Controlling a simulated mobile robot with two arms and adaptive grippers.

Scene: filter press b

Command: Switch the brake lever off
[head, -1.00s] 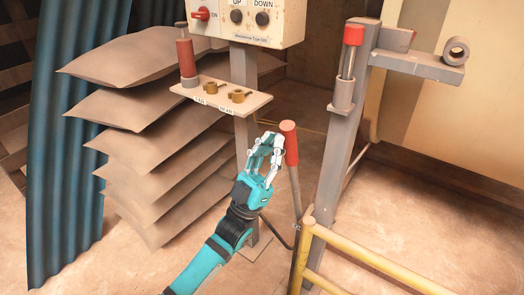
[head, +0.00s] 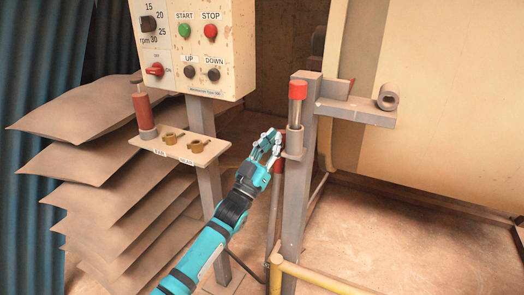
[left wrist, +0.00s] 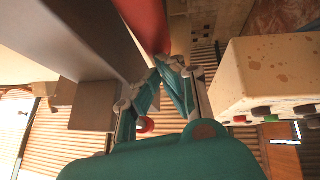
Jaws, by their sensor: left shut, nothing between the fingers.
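A tall floor lever with a red grip (head: 279,166), which looks like the brake lever, stands just left of the grey post. Its upper end is hidden behind my left gripper. The lever rod (head: 272,222) leans slightly right at the top, roughly along the post. My left gripper (head: 270,142) is shut and empty, at the top of the grip. In the left wrist view the shut fingers (left wrist: 166,66) lie close below a red cylinder (left wrist: 148,20), probably that grip; I cannot tell whether they touch. My right gripper is out of view.
The grey post (head: 297,190) with a red-capped cylinder (head: 297,110) stands close right of the hand. A control box (head: 190,50) and small shelf (head: 205,155) are at left. A yellow rail (head: 310,280) is in front; floor at right is clear.

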